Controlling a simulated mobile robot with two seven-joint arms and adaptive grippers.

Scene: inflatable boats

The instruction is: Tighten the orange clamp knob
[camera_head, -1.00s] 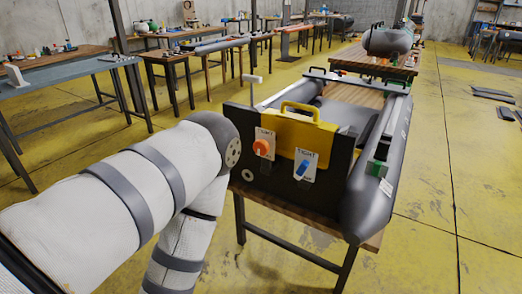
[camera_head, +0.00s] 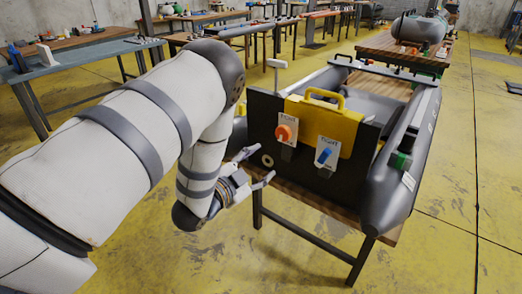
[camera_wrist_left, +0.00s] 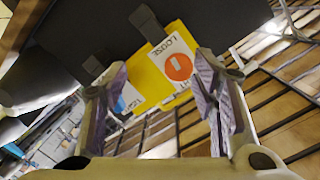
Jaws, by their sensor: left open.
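The orange clamp knob (camera_head: 284,133) sits on a white label on the dark transom board of the grey inflatable boat (camera_head: 383,190). In the left wrist view the orange knob (camera_wrist_left: 179,67) shows beyond the fingers, beside the word LOOSE. A blue knob (camera_head: 324,156) on a second white label is to its right, lower. A yellow clamp plate with a handle (camera_head: 345,117) is behind both. My left gripper (camera_head: 261,167) is open and empty, below and left of the orange knob, apart from it. My right gripper is not in view.
The boat rests on a wooden table (camera_head: 321,210) with dark legs. A tiller-like post (camera_head: 277,75) stands up at the transom's left. Other workbenches line the back and left. The yellow floor in front is clear.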

